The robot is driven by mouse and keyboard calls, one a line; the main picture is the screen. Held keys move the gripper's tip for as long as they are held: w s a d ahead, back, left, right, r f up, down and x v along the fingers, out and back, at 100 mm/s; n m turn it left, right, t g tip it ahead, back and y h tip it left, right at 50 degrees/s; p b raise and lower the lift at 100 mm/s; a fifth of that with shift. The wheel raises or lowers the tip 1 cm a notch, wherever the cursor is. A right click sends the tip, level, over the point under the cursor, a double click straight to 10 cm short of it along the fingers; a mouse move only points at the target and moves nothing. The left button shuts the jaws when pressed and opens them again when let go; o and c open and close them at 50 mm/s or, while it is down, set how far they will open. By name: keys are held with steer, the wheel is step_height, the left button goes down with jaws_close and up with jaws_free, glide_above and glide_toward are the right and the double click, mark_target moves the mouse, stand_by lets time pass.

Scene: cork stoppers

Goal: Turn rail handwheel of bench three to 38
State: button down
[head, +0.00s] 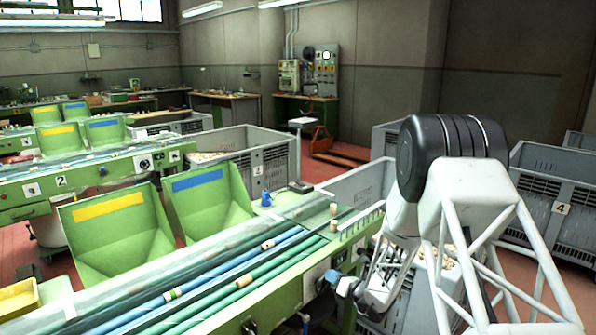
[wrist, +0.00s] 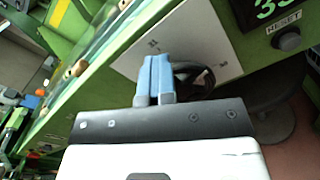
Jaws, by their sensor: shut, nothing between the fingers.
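The green bench (head: 290,300) runs across the front of the head view; its number is not readable. A black handwheel (wrist: 203,76) on a white plate (wrist: 205,35) shows in the wrist view, partly hidden behind my fingers. My gripper (wrist: 155,60) is shut and empty, its blue fingertips over the plate at the wheel's left side. I cannot tell whether they touch the wheel. A dark counter (wrist: 272,8) with green digits sits at the upper right; a 3 shows first, and the second digit is cut off. In the head view my gripper (head: 340,284) is at the bench's front face.
A black reset button (wrist: 289,39) sits below the counter. Corks (head: 267,244) lie on the bench's coloured rails. Green hoppers (head: 115,235) stand behind. Bench two (head: 95,180) is farther back. Grey crates (head: 560,190) stand at the right.

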steer(key=shift+w+d, duration=0.1)
steer(key=shift+w, duration=0.8)
stand_by(0.4)
steer(key=shift+w+d+f, duration=0.4)
steer(key=shift+w+d, duration=0.1)
steer(key=shift+w, duration=0.1)
steer(key=c, duration=1.8)
jaws_free()
steer(key=shift+w+d+f, duration=0.2)
steer(key=shift+d+f, duration=0.1)
steer(key=shift+f, duration=0.2)
steer(key=shift+o, duration=0.3)
steer(key=shift+w+d+r, duration=0.2)
steer(key=shift+w+r, duration=0.1)
steer(key=shift+r, duration=0.1)
steer(key=shift+d, duration=0.1)
steer(key=shift+c, duration=0.2)
steer(key=shift+s+d, duration=0.2)
jaws_close()
steer(key=shift+f+v, duration=0.15)
steer(key=shift+v, duration=1.3)
steer(key=shift+f+v, duration=0.15)
steer(key=shift+v, duration=1.35)
steer(key=shift+a, duration=0.1)
steer(key=shift+s, duration=0.1)
